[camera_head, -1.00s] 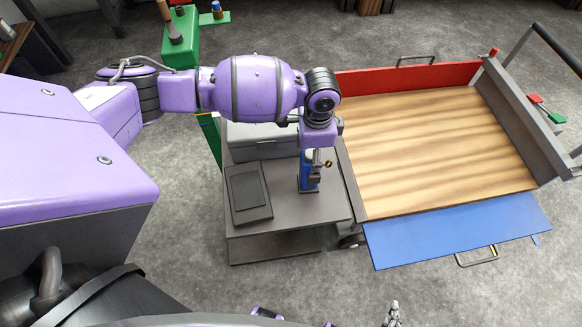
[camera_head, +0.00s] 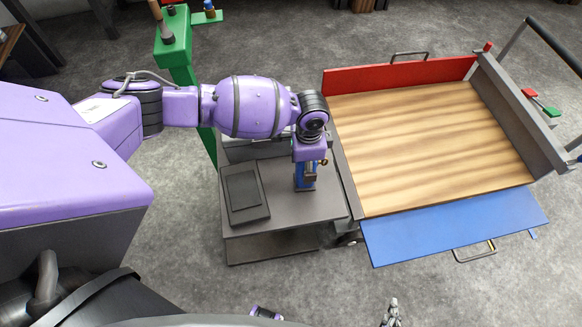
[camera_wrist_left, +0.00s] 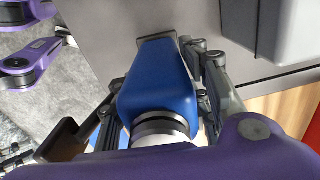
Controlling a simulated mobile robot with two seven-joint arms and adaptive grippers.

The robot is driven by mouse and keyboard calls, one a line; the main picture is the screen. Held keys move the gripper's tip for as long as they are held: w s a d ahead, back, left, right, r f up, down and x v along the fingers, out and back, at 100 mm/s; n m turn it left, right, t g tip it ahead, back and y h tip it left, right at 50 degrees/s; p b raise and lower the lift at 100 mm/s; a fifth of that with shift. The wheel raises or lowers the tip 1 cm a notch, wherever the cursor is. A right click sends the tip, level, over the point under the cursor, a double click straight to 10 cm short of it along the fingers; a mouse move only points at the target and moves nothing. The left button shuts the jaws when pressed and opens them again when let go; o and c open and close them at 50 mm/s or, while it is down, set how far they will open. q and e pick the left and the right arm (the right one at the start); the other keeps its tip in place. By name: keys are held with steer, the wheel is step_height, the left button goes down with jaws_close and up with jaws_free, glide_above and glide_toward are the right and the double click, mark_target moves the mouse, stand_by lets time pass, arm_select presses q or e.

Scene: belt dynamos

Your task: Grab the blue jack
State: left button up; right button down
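The blue jack (camera_head: 305,178) stands on the grey cart top (camera_head: 285,215), partly hidden under my left arm's wrist. In the left wrist view its blue body (camera_wrist_left: 158,82) and silver-and-black collar (camera_wrist_left: 160,128) lie between the fingers of my left gripper (camera_wrist_left: 150,105). The fingers are spread around the jack, with a gap on the left side; contact on the right side cannot be told. In the head view my left gripper (camera_head: 308,168) is over the jack. A grey part of my right gripper (camera_head: 391,314) shows at the bottom edge; its fingers are unclear.
A dark flat case (camera_head: 245,192) lies left of the jack; a grey box (camera_head: 250,148) is behind. To the right is a wooden platform (camera_head: 430,145) with a red flap (camera_head: 400,76) and a blue flap (camera_head: 455,228). A green post (camera_head: 175,60) stands at the back left.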

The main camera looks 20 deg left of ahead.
arm_select(q)
jaws_close()
steer(key=shift+w+r, duration=0.2)
